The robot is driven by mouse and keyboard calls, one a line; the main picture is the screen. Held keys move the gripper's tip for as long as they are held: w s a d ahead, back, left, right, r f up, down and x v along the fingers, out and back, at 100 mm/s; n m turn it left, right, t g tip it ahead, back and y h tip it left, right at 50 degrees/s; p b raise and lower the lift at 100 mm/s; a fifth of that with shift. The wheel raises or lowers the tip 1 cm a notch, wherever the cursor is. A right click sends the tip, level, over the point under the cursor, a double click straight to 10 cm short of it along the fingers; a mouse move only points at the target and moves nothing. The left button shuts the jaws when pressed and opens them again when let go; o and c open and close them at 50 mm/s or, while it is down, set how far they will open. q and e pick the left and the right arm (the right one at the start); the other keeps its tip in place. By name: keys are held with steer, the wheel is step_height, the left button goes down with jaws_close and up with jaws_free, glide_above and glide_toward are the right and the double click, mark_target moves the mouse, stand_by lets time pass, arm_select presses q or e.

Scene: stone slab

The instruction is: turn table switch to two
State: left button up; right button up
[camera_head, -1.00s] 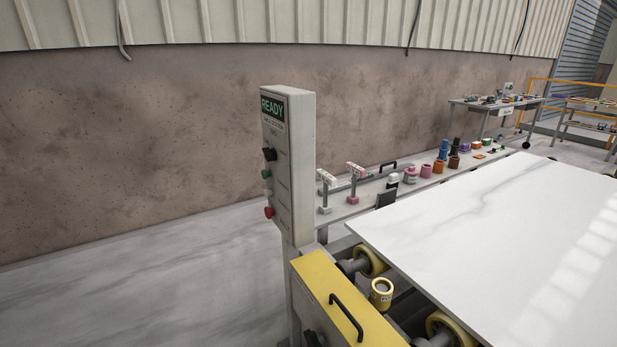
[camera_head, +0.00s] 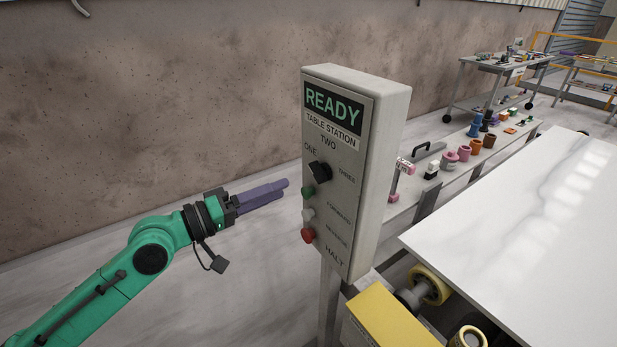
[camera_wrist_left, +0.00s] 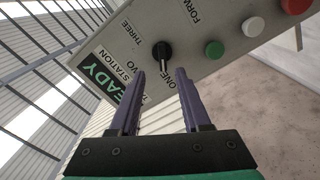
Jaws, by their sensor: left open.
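The table switch is a black rotary knob (camera_head: 320,172) on the grey control box (camera_head: 352,130), with the labels ONE, TWO and THREE around it. The knob shows in the left wrist view (camera_wrist_left: 161,52), where its pointer appears turned toward ONE. My left gripper (camera_head: 284,188) has purple fingers and is left of the box face, at about knob height and apart from it. In the left wrist view its fingers (camera_wrist_left: 160,75) are open and empty, with the knob just beyond the gap between the tips. My right gripper is not in view.
Green (camera_head: 308,191), white (camera_head: 308,214) and red (camera_head: 308,235) buttons sit below the knob. A READY display (camera_head: 333,106) is above it. A white stone slab (camera_head: 520,230) lies right of the box. The floor left of the box is clear.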

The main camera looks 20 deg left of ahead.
mark_target(314, 175)
arm_select(q)
steer(key=p+x, duration=0.2)
steer(key=x, duration=0.2)
steer(key=p+x, duration=0.3)
steer(key=x, duration=0.1)
steer(key=shift+w+a+r, duration=0.2)
steer(key=shift+a, duration=0.1)
steer(key=shift+w+d+f, duration=0.25)
steer(key=shift+w+d, duration=0.05)
steer(key=shift+d, duration=0.05)
steer(key=shift+a, duration=0.1)
steer(key=shift+s, duration=0.1)
jaws_close()
